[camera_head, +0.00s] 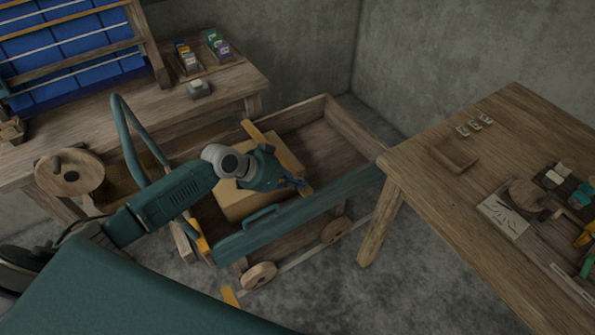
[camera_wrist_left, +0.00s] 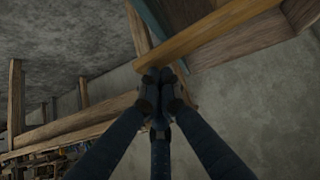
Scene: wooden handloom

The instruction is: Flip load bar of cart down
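The wooden cart (camera_head: 345,127) stands on the floor between two tables, with a teal side panel and handle. A slim yellow-brown bar (camera_head: 254,131) slants across its open top; I take it for the load bar. It is partly hidden by my arm. My left gripper (camera_head: 298,184) is over the cart, near the bar's near end. In the left wrist view, the fingers (camera_wrist_left: 159,74) are together, with their tips close to an orange-brown bar (camera_wrist_left: 215,32). I cannot tell whether they touch it. My right gripper is not in view.
A loom (camera_head: 75,45) and its table (camera_head: 240,83) stand at the left and back. A worktable (camera_head: 420,185) with tools stands at the right, its leg close to the cart. Bare floor (camera_head: 330,285) shows in front.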

